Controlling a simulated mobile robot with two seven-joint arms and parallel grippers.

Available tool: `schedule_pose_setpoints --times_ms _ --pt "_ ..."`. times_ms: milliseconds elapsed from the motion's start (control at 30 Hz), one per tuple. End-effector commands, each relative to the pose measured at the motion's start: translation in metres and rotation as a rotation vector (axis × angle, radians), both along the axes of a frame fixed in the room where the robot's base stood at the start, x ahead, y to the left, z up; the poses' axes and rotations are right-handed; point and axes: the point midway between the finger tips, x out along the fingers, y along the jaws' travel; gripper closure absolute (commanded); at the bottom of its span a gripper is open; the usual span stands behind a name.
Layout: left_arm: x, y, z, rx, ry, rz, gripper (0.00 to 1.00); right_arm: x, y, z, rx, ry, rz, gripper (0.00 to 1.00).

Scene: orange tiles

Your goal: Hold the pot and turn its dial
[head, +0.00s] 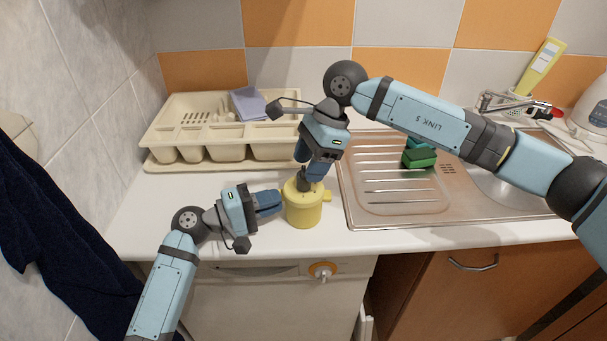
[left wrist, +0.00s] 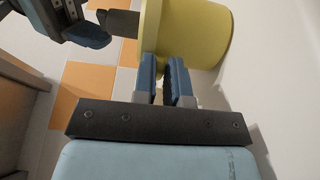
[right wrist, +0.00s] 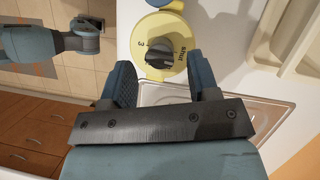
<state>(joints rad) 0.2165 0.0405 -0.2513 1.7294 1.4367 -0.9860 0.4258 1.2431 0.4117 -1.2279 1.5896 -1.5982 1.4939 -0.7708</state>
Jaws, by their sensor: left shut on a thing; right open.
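The yellow pot (head: 303,212) stands upright on the white counter, left of the sink. My left gripper (head: 281,200) comes in from the left and is shut on the pot's side, at what looks like its handle; the left wrist view shows the fingers (left wrist: 168,82) against the yellow pot (left wrist: 190,30). My right gripper (head: 306,178) is above the pot, pointing down. In the right wrist view its fingers (right wrist: 160,85) are open on either side of the dark dial (right wrist: 160,52) on the yellow lid, with printed marks around it.
A cream dish rack (head: 190,150) stands behind on the left, with a grey-blue cloth. A metal sink and drainboard (head: 385,200) lies to the right, with a green sponge (head: 419,158) on it. The counter's front edge is close before the pot.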

Motion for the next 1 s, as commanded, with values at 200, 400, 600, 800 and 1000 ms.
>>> schedule_pose_setpoints --times_ms 200,400,600,800,1000 --pt "0.000 0.000 -0.001 0.002 0.002 0.001 1.00 -0.003 0.010 -0.026 0.000 0.001 -0.001 0.45" --pt "0.000 0.000 -0.001 0.002 0.002 0.001 1.00 -0.004 0.012 -0.032 0.000 0.000 0.000 0.45" --pt "0.000 0.000 -0.001 0.002 0.002 0.001 1.00 -0.004 0.012 -0.032 0.000 0.000 0.000 0.47" --pt "0.000 0.000 -0.001 0.002 0.002 0.001 1.00 -0.004 0.012 -0.031 0.000 0.000 0.000 0.93" --pt "0.000 0.000 -0.001 0.002 0.002 0.001 1.00 -0.004 0.012 -0.031 0.000 0.000 -0.007 0.93"
